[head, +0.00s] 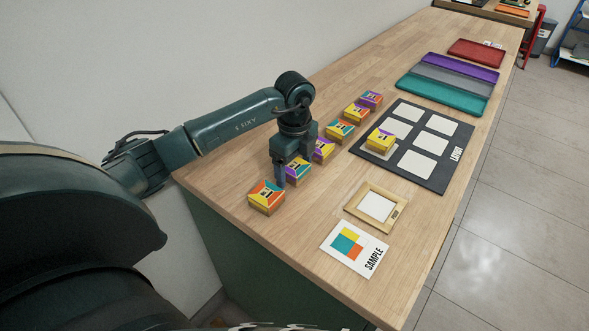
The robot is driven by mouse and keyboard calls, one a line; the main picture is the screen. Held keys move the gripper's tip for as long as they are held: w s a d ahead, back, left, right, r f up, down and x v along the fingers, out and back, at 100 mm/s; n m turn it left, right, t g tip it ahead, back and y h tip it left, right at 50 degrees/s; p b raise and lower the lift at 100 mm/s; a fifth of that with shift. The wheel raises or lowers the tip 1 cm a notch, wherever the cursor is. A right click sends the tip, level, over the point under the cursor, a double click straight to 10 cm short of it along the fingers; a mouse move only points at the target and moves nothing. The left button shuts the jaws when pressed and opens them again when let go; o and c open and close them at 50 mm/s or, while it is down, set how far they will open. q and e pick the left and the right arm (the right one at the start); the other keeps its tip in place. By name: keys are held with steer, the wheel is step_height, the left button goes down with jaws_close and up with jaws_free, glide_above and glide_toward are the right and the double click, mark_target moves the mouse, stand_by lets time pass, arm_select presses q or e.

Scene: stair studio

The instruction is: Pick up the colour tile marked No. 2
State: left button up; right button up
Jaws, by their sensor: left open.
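Several small block-like colour tiles stand in a slanting row on the wooden counter. The nearest tile (266,198) is orange, yellow and teal. The second tile (299,174), with purple and teal on top, is directly below my left gripper (293,170) and partly hidden by it. The left gripper is open and points down, its fingers around or just above this tile; I cannot tell which. Behind it are a third tile (323,153), a fourth tile (340,130), and more beyond. Their number marks are too small to read. My right gripper is not in view.
One tile (380,141) sits on the dark layout board (397,170), whose other white squares are empty. A wooden frame (396,221) and a sample card (333,261) lie at the front right. Teal (440,95), grey, purple and red trays (477,52) are farther back.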

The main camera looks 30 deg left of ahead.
arm_select(q)
steer(key=c, duration=1.1)
steer(key=shift+r, duration=0.1)
